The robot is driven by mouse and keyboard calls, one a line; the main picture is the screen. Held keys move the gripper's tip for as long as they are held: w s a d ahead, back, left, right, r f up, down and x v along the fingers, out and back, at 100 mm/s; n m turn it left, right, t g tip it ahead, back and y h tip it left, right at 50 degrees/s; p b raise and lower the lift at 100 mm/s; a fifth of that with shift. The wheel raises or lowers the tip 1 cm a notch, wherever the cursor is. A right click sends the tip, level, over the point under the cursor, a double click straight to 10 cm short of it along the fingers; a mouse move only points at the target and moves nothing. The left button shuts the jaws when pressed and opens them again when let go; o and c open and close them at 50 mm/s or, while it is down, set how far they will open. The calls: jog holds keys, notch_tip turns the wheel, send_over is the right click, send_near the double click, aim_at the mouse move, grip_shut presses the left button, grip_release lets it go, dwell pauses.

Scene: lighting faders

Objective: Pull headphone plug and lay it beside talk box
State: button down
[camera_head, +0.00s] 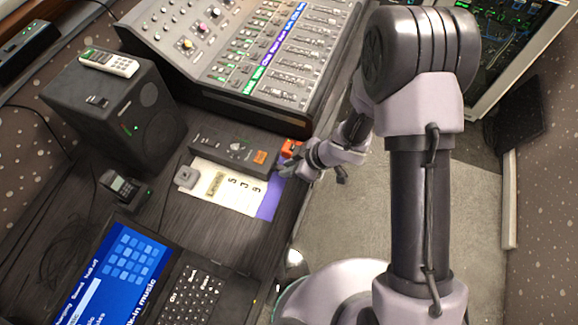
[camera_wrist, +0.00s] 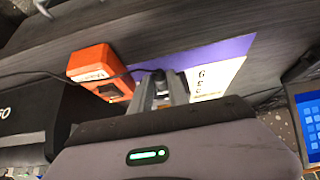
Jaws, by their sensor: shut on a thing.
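My gripper (camera_head: 286,169) is low over the front edge of the desk. In the wrist view its fingers (camera_wrist: 162,84) are shut on what looks like the headphone plug, mostly hidden between them. A thin dark cable (camera_wrist: 60,75) runs from the fingers leftward across the orange box (camera_wrist: 98,70), which has a white label too small to read. That orange box (camera_head: 291,147) stands just beyond the gripper in the head view. A dark low box (camera_head: 225,149) with an orange patch lies to its left. I cannot tell which box is the talk box.
A white paper with a purple strip (camera_head: 270,203) lies beside the gripper, with a small grey block (camera_head: 186,176) at its left end. The mixing desk (camera_head: 215,85) stands behind, a speaker (camera_head: 130,125) left, and a laptop (camera_head: 205,290) in front. Bare dark desk (camera_head: 205,225) lies between paper and laptop.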

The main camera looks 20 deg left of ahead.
jog(key=shift+s+d+p, duration=0.15)
jog(key=shift+d+p, duration=0.3)
jog(key=shift+d, duration=1.85)
